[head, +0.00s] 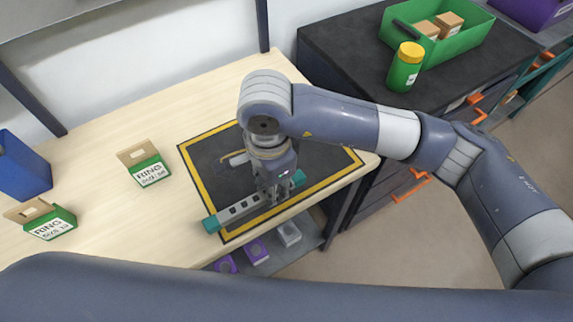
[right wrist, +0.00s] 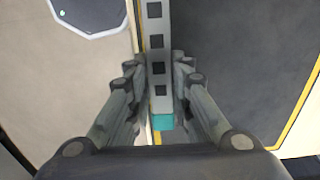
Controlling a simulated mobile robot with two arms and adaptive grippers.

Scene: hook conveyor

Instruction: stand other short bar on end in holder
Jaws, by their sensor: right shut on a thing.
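A grey slotted bar (head: 237,210) with teal ends lies across the front part of a black mat with a yellow border (head: 205,165), slanting from lower left to upper right. My right gripper (head: 270,194) points down over its middle and is shut on it. In the right wrist view the bar (right wrist: 157,42) runs between the two fingers (right wrist: 158,78), with a teal end (right wrist: 163,122) near the palm. A small pale piece (head: 236,158) on the mat is partly hidden behind my right gripper. I cannot make out a holder. My left gripper is out of view.
Two ring boxes (head: 147,167) (head: 45,220) and a blue bin (head: 20,168) stand on the table's left. A green bin (head: 455,45) and a yellow-capped bottle (head: 405,67) stand on the dark cabinet. Purple items (head: 257,250) sit on a shelf below. The table's back left is clear.

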